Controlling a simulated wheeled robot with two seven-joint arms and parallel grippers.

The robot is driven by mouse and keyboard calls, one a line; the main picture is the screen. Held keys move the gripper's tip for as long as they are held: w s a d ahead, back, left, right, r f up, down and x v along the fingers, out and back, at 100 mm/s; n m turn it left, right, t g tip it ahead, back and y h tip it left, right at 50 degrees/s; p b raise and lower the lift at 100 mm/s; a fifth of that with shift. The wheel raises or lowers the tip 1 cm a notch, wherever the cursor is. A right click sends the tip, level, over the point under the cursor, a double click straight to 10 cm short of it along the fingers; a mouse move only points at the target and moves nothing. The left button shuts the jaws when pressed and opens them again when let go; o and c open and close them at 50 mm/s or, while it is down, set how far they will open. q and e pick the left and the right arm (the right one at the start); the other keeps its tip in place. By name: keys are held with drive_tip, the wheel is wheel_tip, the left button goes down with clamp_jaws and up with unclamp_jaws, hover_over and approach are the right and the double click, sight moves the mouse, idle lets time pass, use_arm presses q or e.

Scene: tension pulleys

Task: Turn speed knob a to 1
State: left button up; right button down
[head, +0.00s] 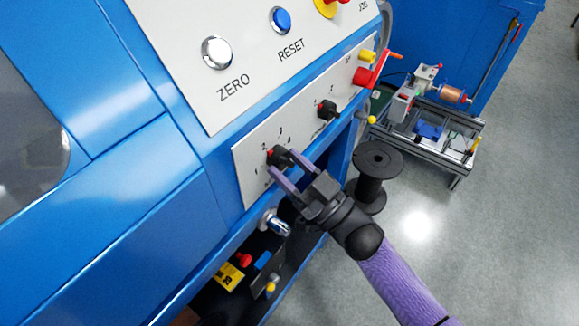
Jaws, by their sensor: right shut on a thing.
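The speed knob (276,153) is a small black knob with a red mark, on the lower white panel (246,164) of the blue machine. Position marks, including 1, 2 and 3, are printed around it. My right gripper (281,166) comes in from the lower right, and its two purple-grey fingers are shut on this knob. The fingers hide part of the knob and the print below it, so its exact setting is hard to tell. A second black knob (327,109) sits up and to the right on the same panel. My left gripper is not in view.
Above are a silver ZERO button (217,52), a blue RESET button (281,20) and a red and yellow stop button (328,5). A red lever (371,74) sticks out at the panel's right end. A black spool (376,165) stands close to my right wrist.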

drive_tip(key=n, duration=0.2)
drive_tip(key=n+g+y+b, duration=0.1)
drive_tip(key=shift+w+d+f+n+g, duration=0.1)
drive_tip(key=shift+w+n+g, duration=0.05)
drive_tip(key=shift+n+g, duration=0.2)
drive_tip(key=n+g+y, duration=0.1)
drive_tip(key=n+g, duration=0.1)
drive_tip(key=n, duration=0.2)
drive_tip(key=shift+b, duration=0.3)
drive_tip(key=n, duration=0.2)
drive_tip(key=n+g, duration=0.1)
drive_tip(key=shift+w+d+n+g, duration=0.15)
drive_tip(key=shift+n+g, duration=0.1)
drive_tip(key=shift+n, duration=0.1)
drive_tip(key=shift+r+n+g+y+b, duration=0.15)
drive_tip(key=shift+n+g, duration=0.25)
drive_tip(key=shift+n, duration=0.35)
drive_tip(key=shift+r+n+g+y+b, duration=0.15)
drive_tip(key=shift+n+g, duration=0.25)
drive_tip(key=shift+n, duration=0.35)
drive_tip(key=shift+f+n, duration=0.1)
drive_tip(key=shift+n, duration=0.3)
drive_tip(key=shift+n+g, duration=0.3)
